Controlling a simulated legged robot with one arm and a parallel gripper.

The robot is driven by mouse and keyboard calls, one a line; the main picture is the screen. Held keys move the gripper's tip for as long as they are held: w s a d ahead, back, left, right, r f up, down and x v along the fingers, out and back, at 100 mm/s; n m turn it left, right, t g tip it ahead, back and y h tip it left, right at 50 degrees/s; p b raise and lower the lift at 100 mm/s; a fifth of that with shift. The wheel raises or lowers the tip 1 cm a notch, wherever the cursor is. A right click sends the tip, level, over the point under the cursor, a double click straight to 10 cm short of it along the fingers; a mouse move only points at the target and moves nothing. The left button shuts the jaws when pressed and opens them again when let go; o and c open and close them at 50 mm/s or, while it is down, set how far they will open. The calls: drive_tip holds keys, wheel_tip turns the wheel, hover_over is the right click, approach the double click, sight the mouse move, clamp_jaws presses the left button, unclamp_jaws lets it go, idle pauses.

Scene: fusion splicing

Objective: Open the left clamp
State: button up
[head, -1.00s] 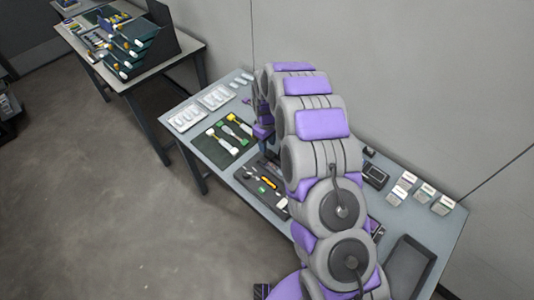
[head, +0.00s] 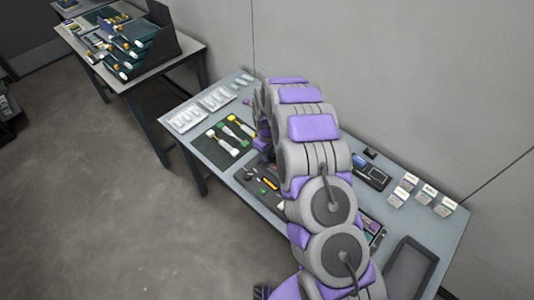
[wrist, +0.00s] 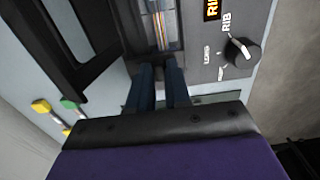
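My gripper (wrist: 160,75) shows in the wrist view as two dark blue fingers with a narrow gap between them. I see nothing clearly held in the gap. The fingertips are at the near end of a metal channel (wrist: 160,22) with thin coloured strands, on a grey device (wrist: 205,70) with a "RIB" label and a black knob (wrist: 241,52). A black frame (wrist: 75,65) stands left of the channel. I cannot make out the left clamp for certain; the fingers cover part of that area. In the head view my arm hides my gripper.
In the head view, the table (head: 262,222) holds a dark green mat (head: 212,150) with tools, a tool tray (head: 258,188), a small device with a screen (head: 371,172), several small boxes (head: 425,194) and an empty dark tray (head: 408,268). A wall stands close behind.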

clamp_jaws()
drive_tip(key=shift+w+d+r+g+y+b, duration=0.15)
drive_tip(key=shift+w+d+g+y+b, duration=0.15)
drive_tip(key=shift+g+y, duration=0.25)
drive_tip(key=shift+w+d+r+g+y+b, duration=0.15)
drive_tip(key=shift+w+g+y+b, duration=0.15)
drive_tip(key=shift+g+y, duration=0.25)
drive_tip(key=shift+w+d+r+g+y+b, duration=0.2)
drive_tip(key=shift+w+d+g+y+b, duration=0.1)
drive_tip(key=shift+g+y+b, duration=0.35)
drive_tip(key=shift+w+d+r+g+y+b, duration=0.15)
drive_tip(key=shift+d+g+y+b, duration=0.2)
drive_tip(key=shift+g+y, duration=0.5)
drive_tip(key=shift+r, duration=0.15)
drive_tip(key=shift+o, duration=2.2)
unclamp_jaws()
drive_tip(key=shift+w, duration=0.1)
